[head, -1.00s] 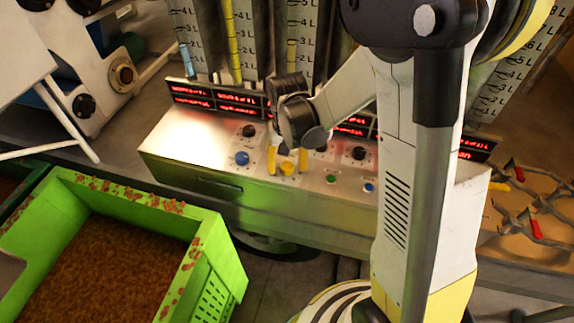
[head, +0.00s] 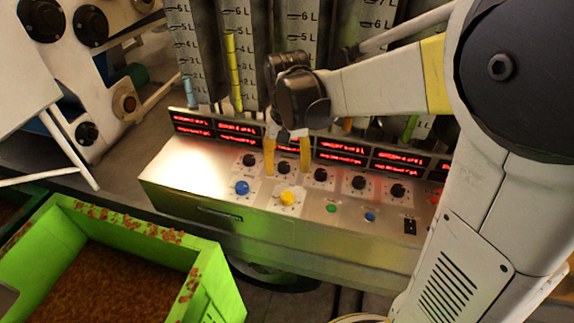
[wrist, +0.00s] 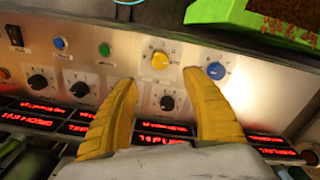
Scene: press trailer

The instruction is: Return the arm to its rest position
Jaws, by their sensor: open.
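My gripper (head: 287,154) is open and empty, its two yellow fingers spread above the metal control panel (head: 215,180). In the head view the fingers hang in front of the red displays, just behind the yellow knob (head: 287,198). In the wrist view the fingers (wrist: 162,105) stand on either side of a black knob (wrist: 167,102). The yellow knob (wrist: 160,60) lies beyond them, with the blue knob (wrist: 215,70) to its right. Whether the fingertips touch the panel is hard to tell, but they look apart from it.
A green crate (head: 215,262) of brown pomace stands in front at the left. Tall graduated tubes (head: 234,75) rise behind the panel, close to my gripper. A white machine (head: 100,60) stands at the left.

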